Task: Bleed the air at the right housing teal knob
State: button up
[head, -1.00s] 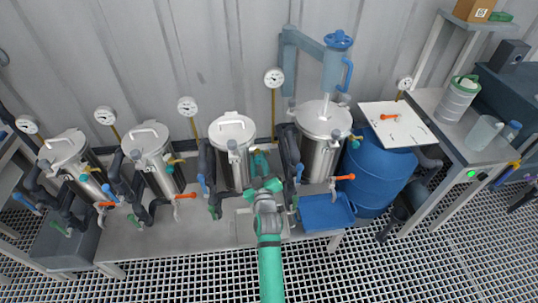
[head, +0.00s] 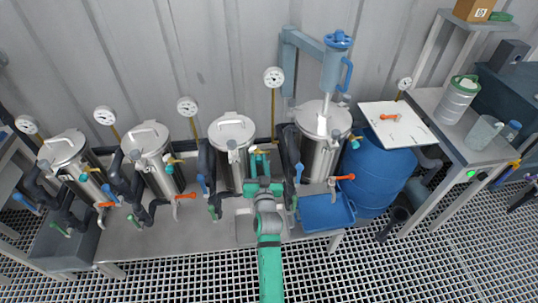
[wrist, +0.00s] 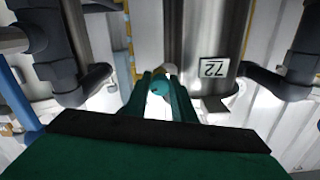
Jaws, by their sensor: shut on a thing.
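Several steel housings stand in a row; the third from the left (head: 232,133) and the rightmost (head: 318,152) flank my gripper (head: 259,160). My gripper reaches to the right side of the third housing, not to the rightmost one. In the wrist view my gripper (wrist: 164,88) has its green fingers closed around a round teal knob (wrist: 160,85), beside a steel cylinder (wrist: 205,40) with an upside-down label reading 72. The fingers hide the knob's sides. Another teal knob (head: 355,138) shows on the rightmost housing's right side.
Dark pipes (wrist: 63,50) stand close on both sides in the wrist view. A blue tray (head: 325,212) and a blue drum (head: 377,178) are at right. An orange-handled valve (head: 345,177) sits at the rightmost housing. Gauges (head: 273,77) stand behind. Grating lies in front.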

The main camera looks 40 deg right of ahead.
jog(key=m, duration=0.3)
jog(key=shift+w+a+f, duration=0.15)
jog(key=shift+a+f, duration=0.1)
jog(key=shift+a, duration=0.05)
jog(key=shift+d+m, duration=0.1)
jog(key=shift+m, duration=0.9)
jog(key=shift+d, duration=0.1)
jog(key=o, duration=1)
jog(key=shift+o, duration=0.2)
jog(key=shift+r, duration=0.1)
jog(key=shift+s, duration=0.2)
